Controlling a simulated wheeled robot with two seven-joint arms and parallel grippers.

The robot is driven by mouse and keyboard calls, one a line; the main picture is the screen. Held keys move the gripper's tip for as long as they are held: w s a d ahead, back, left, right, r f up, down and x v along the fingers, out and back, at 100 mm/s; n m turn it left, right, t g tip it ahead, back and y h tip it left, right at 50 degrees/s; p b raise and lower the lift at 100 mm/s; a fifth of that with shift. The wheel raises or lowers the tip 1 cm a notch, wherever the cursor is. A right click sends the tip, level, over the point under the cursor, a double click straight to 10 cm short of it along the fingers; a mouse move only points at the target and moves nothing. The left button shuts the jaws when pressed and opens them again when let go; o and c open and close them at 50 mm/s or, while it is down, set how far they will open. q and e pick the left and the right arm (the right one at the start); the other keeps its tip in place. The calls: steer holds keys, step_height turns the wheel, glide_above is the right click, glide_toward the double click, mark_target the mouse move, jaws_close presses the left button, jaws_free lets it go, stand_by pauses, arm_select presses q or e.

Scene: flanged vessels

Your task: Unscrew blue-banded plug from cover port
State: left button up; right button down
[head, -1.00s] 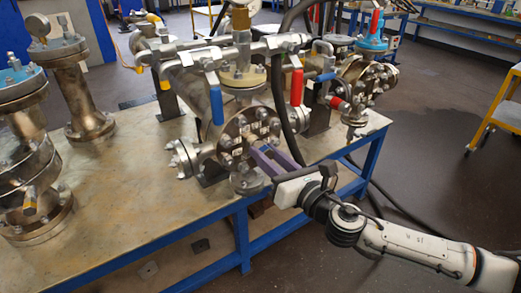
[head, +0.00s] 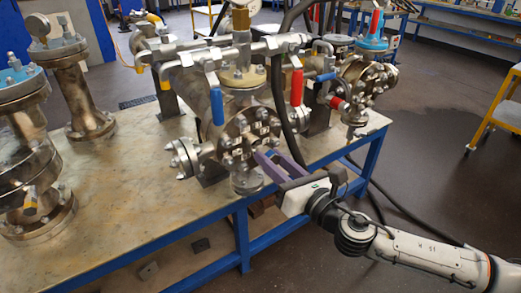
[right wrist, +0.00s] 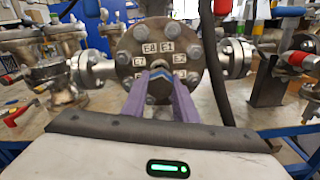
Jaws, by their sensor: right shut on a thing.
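The round flanged cover (head: 240,132) sits on the front end of the vessel on the bench. In the right wrist view the cover (right wrist: 126,44) faces me, with bolts around its rim and small white labels. My right gripper (head: 263,156) comes in from the lower right with its purple fingers pointing at the cover. In the right wrist view, the fingers (right wrist: 160,82) are shut on the blue-banded plug (right wrist: 160,73), in front of the cover's lower middle. The fingers and plug hide the port, so I cannot tell whether thread is still engaged. My left gripper is out of view.
A blue-handled valve (head: 217,106) and a red-handled valve (head: 297,88) hang above the cover. A black hose (head: 281,115) runs down close to my right gripper. The bench's blue front edge (head: 190,240) lies below.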

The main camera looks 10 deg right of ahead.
mark_target(274, 161)
steer(key=shift+v, duration=2)
